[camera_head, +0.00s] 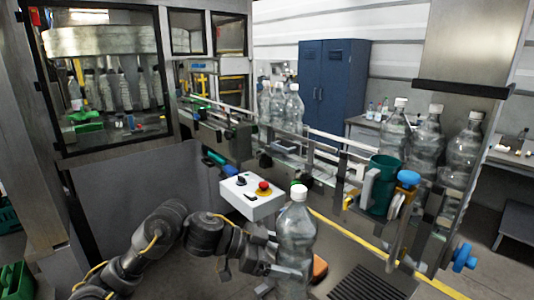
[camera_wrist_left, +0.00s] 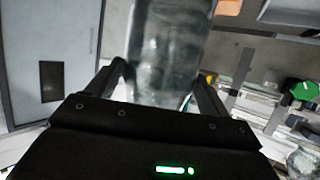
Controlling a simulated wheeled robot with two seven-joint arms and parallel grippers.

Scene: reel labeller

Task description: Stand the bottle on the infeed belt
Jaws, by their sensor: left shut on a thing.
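A clear bottle with a white cap (camera_head: 297,235) is upright in the head view, at the lower middle. My left gripper (camera_head: 274,262) is shut on its lower part, from the left side. In the left wrist view the bottle (camera_wrist_left: 170,50) stands between the two fingers of my left gripper (camera_wrist_left: 163,85). The infeed belt (camera_head: 320,170) runs from the middle toward the right behind the held bottle. Bottles stand on it in two groups, one near the middle (camera_head: 279,108) and one at the right (camera_head: 427,138). My right gripper is not in view.
A control box with a red button (camera_head: 263,188) is just behind and left of the held bottle. A green cylinder (camera_head: 380,186) and blue knobs (camera_head: 408,177) stand by the belt. A stretch between the bottle groups looks clear. A blue cabinet (camera_head: 332,82) is at the back.

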